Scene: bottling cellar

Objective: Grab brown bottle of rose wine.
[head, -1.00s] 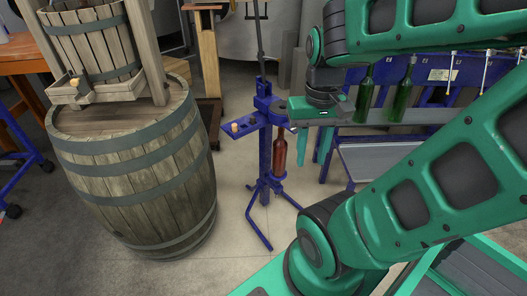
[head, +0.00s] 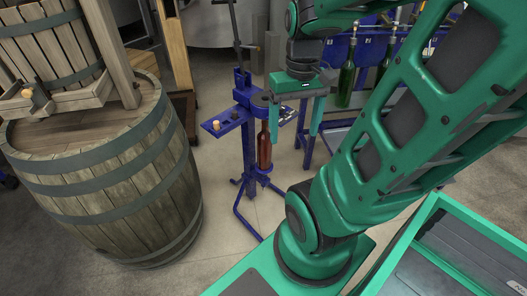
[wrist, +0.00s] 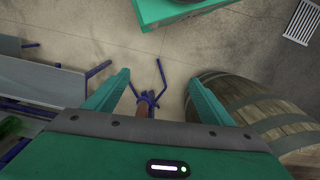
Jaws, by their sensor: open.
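The brown bottle of rose wine (head: 264,150) stands upright in the blue floor corker (head: 248,163), left of centre in the head view. My gripper (head: 295,128) is open and empty, its fingers pointing down, just right of the bottle's upper part. Its left finger overlaps the bottle's edge in the picture; I cannot tell whether they touch. In the wrist view the bottle (wrist: 146,113) shows small and reddish between the spread fingers of my gripper (wrist: 158,80), partly hidden by the gripper body.
A large wooden barrel (head: 110,185) with a press (head: 48,50) on it stands left. Green bottles (head: 346,75) stand at a blue filling rack (head: 372,48) behind, right of my gripper. The corker's lever (head: 236,25) and side shelf (head: 222,124) stick out. Floor is clear in front of the corker.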

